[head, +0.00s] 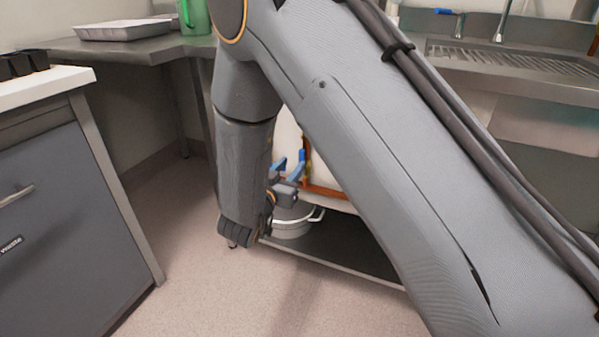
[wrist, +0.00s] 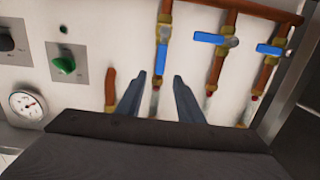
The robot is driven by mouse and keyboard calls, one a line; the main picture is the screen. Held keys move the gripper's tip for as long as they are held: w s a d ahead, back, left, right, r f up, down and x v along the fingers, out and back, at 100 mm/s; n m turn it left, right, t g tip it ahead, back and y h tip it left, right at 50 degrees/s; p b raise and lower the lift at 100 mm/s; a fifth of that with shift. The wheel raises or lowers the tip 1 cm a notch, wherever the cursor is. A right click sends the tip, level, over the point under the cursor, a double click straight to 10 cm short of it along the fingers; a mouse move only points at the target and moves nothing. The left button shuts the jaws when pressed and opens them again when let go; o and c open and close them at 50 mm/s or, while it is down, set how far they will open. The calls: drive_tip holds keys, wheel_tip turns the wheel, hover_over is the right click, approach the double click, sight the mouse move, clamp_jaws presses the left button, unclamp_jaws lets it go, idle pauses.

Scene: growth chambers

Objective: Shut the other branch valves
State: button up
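In the wrist view, three copper branch pipes run down a white panel from a copper header pipe (wrist: 270,12), each with a blue-handled valve. The left valve's handle (wrist: 162,56) lies along its pipe. The middle valve's handle (wrist: 208,38) and the right valve's handle (wrist: 269,49) lie across their pipes. My gripper (wrist: 159,76) is open, its two fingers apart on either side of the left branch pipe, with tips just below that handle in the picture. Contact cannot be told. In the head view, my arm hides most of the panel; blue parts (head: 298,166) show beside a copper pipe (head: 325,190).
The panel also carries a pressure gauge (wrist: 28,105), a green knob (wrist: 65,65) and a black knob (wrist: 6,42). A grey cabinet (head: 75,200) is at left, a sink (head: 510,65) at right. Floor between is clear.

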sight(301, 156)
drive_tip(key=shift+t+h, duration=0.3)
drive_tip(key=shift+h, duration=0.1)
drive_tip(key=shift+f+b+x, duration=0.15)
drive_tip(key=shift+b+x, duration=0.35)
drive_tip(key=shift+x, duration=0.65)
drive_tip(key=shift+f+b+x, duration=0.15)
drive_tip(key=shift+b+x, duration=0.3)
drive_tip(key=shift+x, duration=0.7)
drive_tip(key=shift+f+b+x, duration=0.2)
drive_tip(key=shift+b+x, duration=0.3)
drive_tip(key=shift+x, duration=0.65)
drive_tip(key=shift+a, duration=0.15)
clamp_jaws()
